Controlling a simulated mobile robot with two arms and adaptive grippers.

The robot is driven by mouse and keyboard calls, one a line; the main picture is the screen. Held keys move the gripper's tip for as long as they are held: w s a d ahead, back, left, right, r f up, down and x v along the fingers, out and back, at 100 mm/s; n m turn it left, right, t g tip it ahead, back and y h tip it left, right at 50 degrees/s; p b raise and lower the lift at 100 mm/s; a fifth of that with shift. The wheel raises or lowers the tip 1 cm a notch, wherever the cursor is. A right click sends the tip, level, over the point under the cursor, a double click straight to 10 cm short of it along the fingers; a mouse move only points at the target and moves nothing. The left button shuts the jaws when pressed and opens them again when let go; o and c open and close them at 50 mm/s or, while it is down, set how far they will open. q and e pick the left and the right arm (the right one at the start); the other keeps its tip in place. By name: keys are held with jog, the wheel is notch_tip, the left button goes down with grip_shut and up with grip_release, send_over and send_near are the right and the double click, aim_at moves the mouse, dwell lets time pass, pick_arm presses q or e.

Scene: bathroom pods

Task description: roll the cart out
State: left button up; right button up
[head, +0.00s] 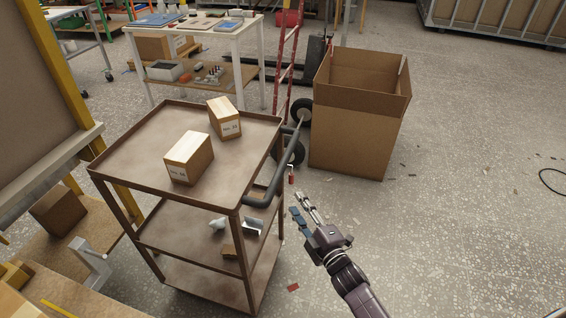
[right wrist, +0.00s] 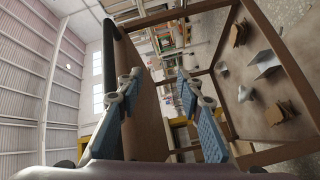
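A brown metal cart (head: 142,139) with three shelves stands left of centre in the head view. Its grey tubular handle (head: 268,190) sticks out on the right side. The handle shows as a dark bar in the right wrist view (right wrist: 109,75), left of the fingers. Two labelled boxes, one nearer (head: 188,160) and one farther (head: 224,120), stand on the top shelf. Small items lie on the middle shelf. My right gripper (head: 302,207) is open and empty, a little right of the handle and apparently apart from it. My left gripper is not in view.
A large open cardboard box (head: 350,130) stands behind and right of the cart, near a red ladder-like frame (head: 287,55) and black wheels. A white table (head: 196,30) is behind. A yellow-posted frame is close on the left. The floor at right is mostly clear.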

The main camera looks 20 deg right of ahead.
aim_at(284, 165)
notch_tip(284, 165, up, 9)
jog(key=w+n+t+y, duration=0.1)
jog(key=w+n+t, duration=0.1)
jog(key=n, duration=0.1)
jog(key=shift+m, duration=0.3)
jog(key=shift+a+f+p+x, duration=0.1)
jog(key=shift+a+p+x, duration=0.1)
jog(key=shift+x, duration=1.65)
jog(key=shift+a+f+p+x, duration=0.1)
jog(key=shift+f+p+x, duration=0.05)
jog(key=shift+x, duration=1.65)
grip_shut()
